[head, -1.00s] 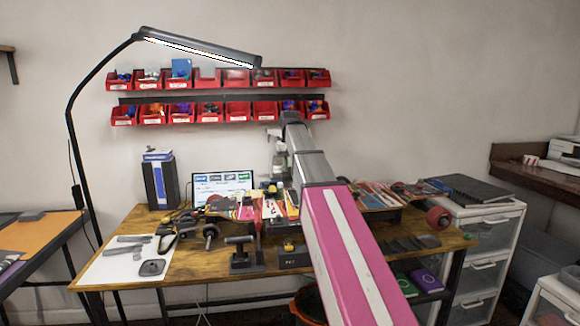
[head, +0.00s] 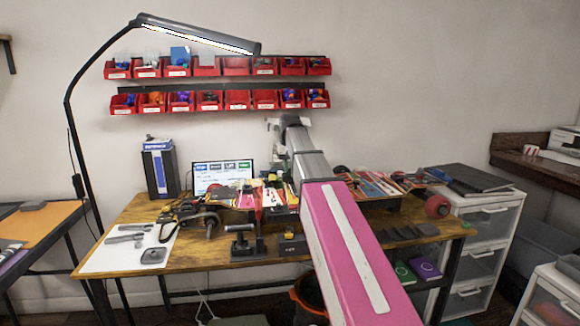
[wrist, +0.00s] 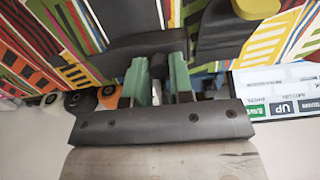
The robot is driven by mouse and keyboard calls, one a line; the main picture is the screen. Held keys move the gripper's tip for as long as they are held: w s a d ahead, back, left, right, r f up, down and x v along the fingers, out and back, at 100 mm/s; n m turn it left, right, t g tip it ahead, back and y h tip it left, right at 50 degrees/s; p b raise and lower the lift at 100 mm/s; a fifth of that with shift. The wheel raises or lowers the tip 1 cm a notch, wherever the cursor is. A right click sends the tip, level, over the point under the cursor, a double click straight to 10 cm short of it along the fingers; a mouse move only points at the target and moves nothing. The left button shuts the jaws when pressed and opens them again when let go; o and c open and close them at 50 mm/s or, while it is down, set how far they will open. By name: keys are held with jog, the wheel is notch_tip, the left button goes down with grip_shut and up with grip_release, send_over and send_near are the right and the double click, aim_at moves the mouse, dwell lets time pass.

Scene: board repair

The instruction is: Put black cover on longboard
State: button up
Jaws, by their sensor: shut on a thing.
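The longboard (head: 371,188) lies across the back of the workbench, with a bright multicoloured underside facing up. My arm hides its middle in the head view. In the wrist view, the longboard's striped deck (wrist: 65,35) fills the top. My gripper (wrist: 158,78) has two green fingers shut on a dark piece, apparently the black cover (wrist: 125,50). The black cover is close over the deck, but I cannot tell whether it touches. In the head view, the fingers and the piece between them are hidden or too small to make out.
The workbench (head: 190,260) holds a laptop (head: 222,176), a white mat (head: 105,258) with tools, and a black stand (head: 242,245). A desk lamp (head: 195,32) arches over the left. Red bins (head: 237,98) hang on the wall behind. A white drawer unit (head: 480,245) stands right.

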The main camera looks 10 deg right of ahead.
jog(key=shift+f, duration=0.6)
dwell(0.9)
jog(key=o, duration=0.9)
jog(key=shift+c, duration=1.1)
jog(key=shift+r, duration=0.15)
jog(key=shift+r, duration=3.6)
